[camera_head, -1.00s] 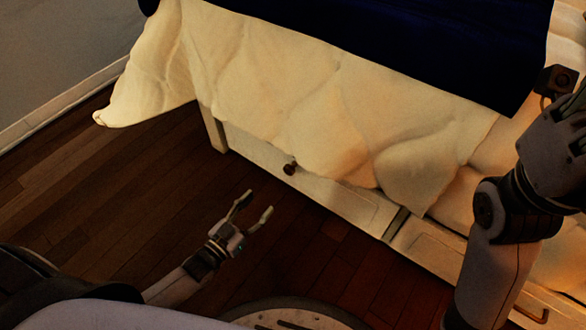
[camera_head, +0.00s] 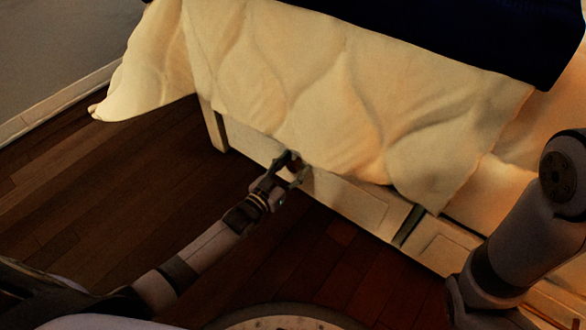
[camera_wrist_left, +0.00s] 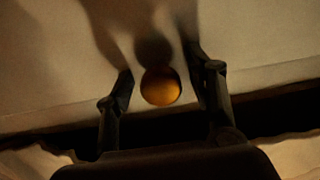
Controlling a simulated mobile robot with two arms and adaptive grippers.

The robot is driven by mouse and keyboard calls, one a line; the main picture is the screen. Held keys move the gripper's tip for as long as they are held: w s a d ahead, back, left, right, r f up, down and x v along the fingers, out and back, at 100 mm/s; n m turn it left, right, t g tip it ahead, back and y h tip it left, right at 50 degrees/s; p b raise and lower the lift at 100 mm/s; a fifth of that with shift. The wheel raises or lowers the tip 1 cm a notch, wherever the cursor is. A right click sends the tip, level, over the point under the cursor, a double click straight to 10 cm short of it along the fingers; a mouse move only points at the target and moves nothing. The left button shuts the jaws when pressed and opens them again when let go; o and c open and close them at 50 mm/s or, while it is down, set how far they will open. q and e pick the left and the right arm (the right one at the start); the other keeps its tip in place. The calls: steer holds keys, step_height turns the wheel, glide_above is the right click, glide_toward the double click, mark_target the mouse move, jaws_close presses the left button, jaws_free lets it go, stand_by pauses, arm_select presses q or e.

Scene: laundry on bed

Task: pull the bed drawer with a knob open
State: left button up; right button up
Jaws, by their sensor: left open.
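The white bed drawer (camera_head: 345,201) is under the hanging cream cover, and its front looks flush with the bed frame. Its round knob (camera_wrist_left: 161,86) shows brown-gold in the left wrist view, between my two fingers. My left gripper (camera_head: 294,165) is at the drawer front, around the knob, with its fingers open. In the left wrist view the left gripper (camera_wrist_left: 163,85) has a finger on each side of the knob, with a gap on both sides. In the head view the gripper mostly hides the knob. My right arm shows at the right edge, but its gripper is out of view.
The cream cover (camera_head: 330,95) hangs just above the knob. A dark blue blanket (camera_head: 440,35) lies on top of the bed. A second drawer (camera_head: 440,246) is to the right. The wooden floor (camera_head: 110,190) is clear on the left.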

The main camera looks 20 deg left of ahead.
arm_select(q)
steer(key=shift+c, duration=0.5)
jaws_close()
stand_by(0.3)
